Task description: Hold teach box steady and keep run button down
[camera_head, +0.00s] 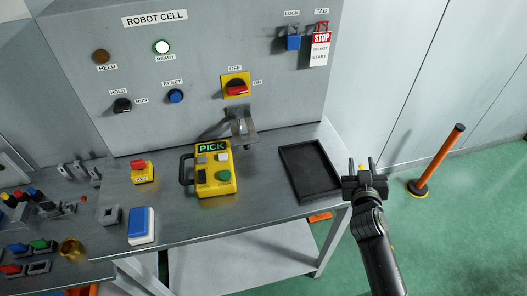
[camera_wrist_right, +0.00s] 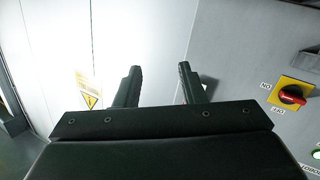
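The yellow teach box (camera_head: 213,184) stands on the grey bench, with a black handle on its left side and a green display reading PICK. My left gripper is not in view, and nothing is holding the teach box.
An empty black tray (camera_head: 310,196) lies between the teach box and my right gripper. A metal bracket (camera_head: 241,126) stands behind the box. A yellow-based red button (camera_head: 142,171) and a blue-and-white box (camera_head: 142,225) are to the left. An orange post (camera_head: 440,155) stands on the floor at right.

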